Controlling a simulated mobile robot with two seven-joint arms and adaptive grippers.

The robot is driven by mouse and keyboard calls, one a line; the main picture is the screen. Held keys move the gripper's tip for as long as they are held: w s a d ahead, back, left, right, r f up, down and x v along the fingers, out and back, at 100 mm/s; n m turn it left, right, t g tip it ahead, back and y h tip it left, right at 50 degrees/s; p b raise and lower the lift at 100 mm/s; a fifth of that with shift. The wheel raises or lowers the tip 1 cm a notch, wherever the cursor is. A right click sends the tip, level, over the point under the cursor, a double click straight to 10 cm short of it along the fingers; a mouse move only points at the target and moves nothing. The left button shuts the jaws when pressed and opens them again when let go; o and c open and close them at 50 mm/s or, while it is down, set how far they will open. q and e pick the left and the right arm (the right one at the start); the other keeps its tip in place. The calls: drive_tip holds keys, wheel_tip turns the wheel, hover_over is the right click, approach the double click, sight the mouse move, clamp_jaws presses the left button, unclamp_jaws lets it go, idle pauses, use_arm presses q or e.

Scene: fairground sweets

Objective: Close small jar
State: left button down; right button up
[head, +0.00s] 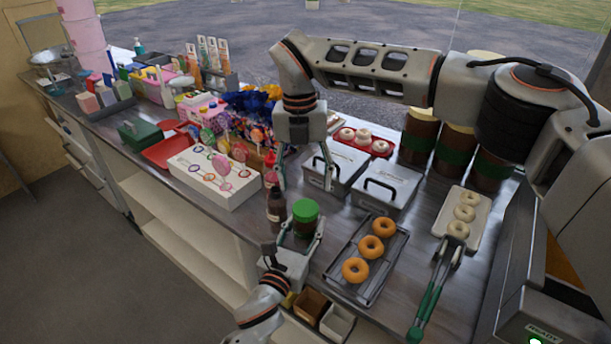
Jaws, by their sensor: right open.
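The small jar (303,229) has a dark body and a green lid (305,209) that sits on its top. It stands upright near the counter's front edge, left of the doughnut tray. My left gripper (302,226) comes up from the bottom of the head view, with its fingers on both sides of the jar, seemingly shut on it. Its fingers partly hide the jar's body. My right gripper (302,182) is open and empty, pointing down above the counter, behind the jar and apart from it. I cannot tell whether the lid is fully tight.
A dark bottle (276,212) stands close left of the jar. Two lidded metal containers (385,185) stand behind it. A tray (340,272) with orange doughnuts lies to the right, with green-handled tongs (430,300) beyond. A white lollipop box (205,184) is on the left.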

sight(305, 207)
drive_tip(key=n, duration=0.6)
drive_tip(key=shift+s+r, duration=0.15)
drive_tip(key=shift+r, duration=0.15)
drive_tip(key=n, duration=0.5)
drive_tip(key=shift+s+r+n+y, duration=0.2)
drive_tip(key=shift+r+n+y, duration=0.1)
drive_tip(key=shift+n, duration=0.1)
drive_tip(key=shift+f, duration=0.1)
drive_tip(key=shift+f, duration=4)
drive_tip(key=c, duration=1.1)
